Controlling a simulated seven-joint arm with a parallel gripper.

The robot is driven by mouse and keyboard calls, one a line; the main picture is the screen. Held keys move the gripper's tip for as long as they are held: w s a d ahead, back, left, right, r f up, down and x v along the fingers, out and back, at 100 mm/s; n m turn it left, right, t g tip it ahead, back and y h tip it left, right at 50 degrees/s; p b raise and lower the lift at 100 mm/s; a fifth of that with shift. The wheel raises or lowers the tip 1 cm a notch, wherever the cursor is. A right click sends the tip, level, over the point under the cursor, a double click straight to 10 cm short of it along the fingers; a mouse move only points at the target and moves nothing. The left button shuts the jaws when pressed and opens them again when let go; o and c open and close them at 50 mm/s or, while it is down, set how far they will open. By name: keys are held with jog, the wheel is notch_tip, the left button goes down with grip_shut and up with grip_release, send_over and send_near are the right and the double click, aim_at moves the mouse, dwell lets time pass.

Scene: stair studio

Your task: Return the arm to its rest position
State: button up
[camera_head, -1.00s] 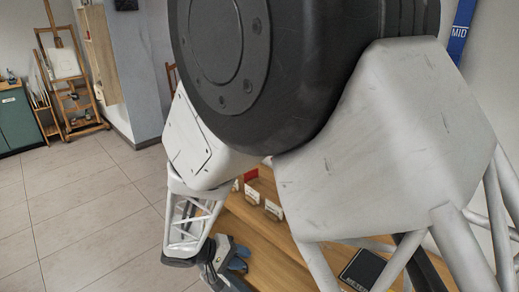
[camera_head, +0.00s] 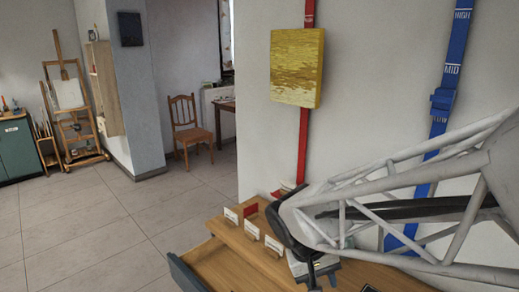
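My arm (camera_head: 400,205) reaches in from the right edge as a white truss link, above the wooden table. Its black curved end (camera_head: 290,225) is over the table's middle. A small dark part (camera_head: 315,274) shows just below that end, beside a pale block on the table. I cannot make out fingertips there, so whether my gripper is open or shut does not show. Nothing is seen hanging from the arm.
A yellow panel (camera_head: 296,67) hangs on a red strap. A blue strap (camera_head: 448,80) is on the wall. A chair (camera_head: 190,125) and easel (camera_head: 67,95) stand on open floor (camera_head: 100,225).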

jog(key=s+d+r+t+y, duration=0.1)
jog(key=s+d+r+y, duration=0.1)
jog(key=s, duration=0.3)
jog(key=s+d+r+m+t+y, duration=0.1)
jog(key=s+d+r+t+y, duration=0.1)
jog(key=s+d+r, duration=0.1)
jog(key=shift+s+d+r, duration=0.25)
jog(key=shift+s+r, duration=0.6)
jog(key=shift+r, duration=0.1)
